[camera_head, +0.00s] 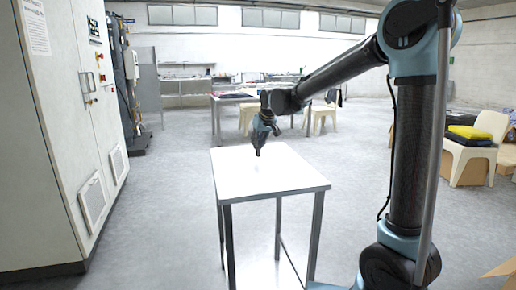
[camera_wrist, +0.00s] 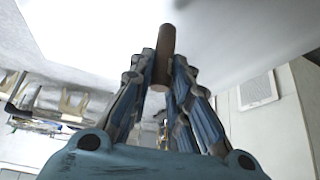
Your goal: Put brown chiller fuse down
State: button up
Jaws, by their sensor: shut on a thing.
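In the wrist view, the brown chiller fuse (camera_wrist: 165,42) is a small brown cylinder standing out past the fingertips. My gripper (camera_wrist: 163,75) is shut on it, with fingers on both sides of its near end. In the head view, my gripper (camera_head: 258,150) points down above the white table (camera_head: 290,180), over its back middle part. The fuse is too small to make out clearly in the head view. I cannot tell whether the fuse touches the table top.
The white table top is otherwise bare. A tall grey cabinet (camera_head: 75,120) stands to the left. A beige chair (camera_head: 478,150) with yellow and black items is at the right. Another table (camera_head: 228,100) with chairs stands behind. Grey floor lies open around the white table.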

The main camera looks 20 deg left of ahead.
jog(key=shift+f, duration=1)
jog(key=shift+f, duration=0.1)
jog(key=o, duration=0.9)
jog(key=shift+c, duration=0.2)
jog(key=v, duration=1.2)
